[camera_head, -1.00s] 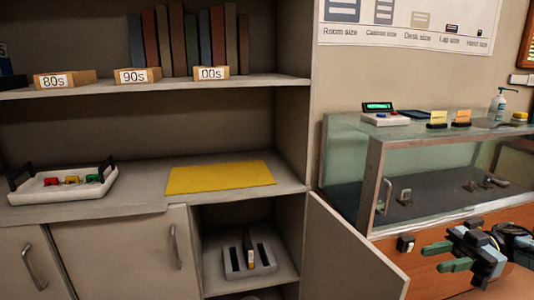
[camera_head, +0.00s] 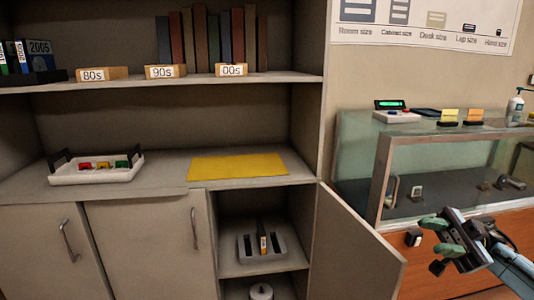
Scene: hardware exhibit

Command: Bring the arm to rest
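My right gripper (camera_head: 441,236) is at the lower right, with two green-tipped fingers spread apart and nothing between them. It hangs in the air in front of the orange-brown panel below the glass display case (camera_head: 425,165). My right arm (camera_head: 510,265) comes in from the lower right edge. My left gripper and arm are not in view.
The open cabinet door (camera_head: 355,245) stands left of my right gripper. Inside the cabinet is a grey slotted holder (camera_head: 280,244) with an upright item. A white tray (camera_head: 75,178) and a yellow mat (camera_head: 237,166) lie on the counter. Label blocks (camera_head: 165,71) line the shelf.

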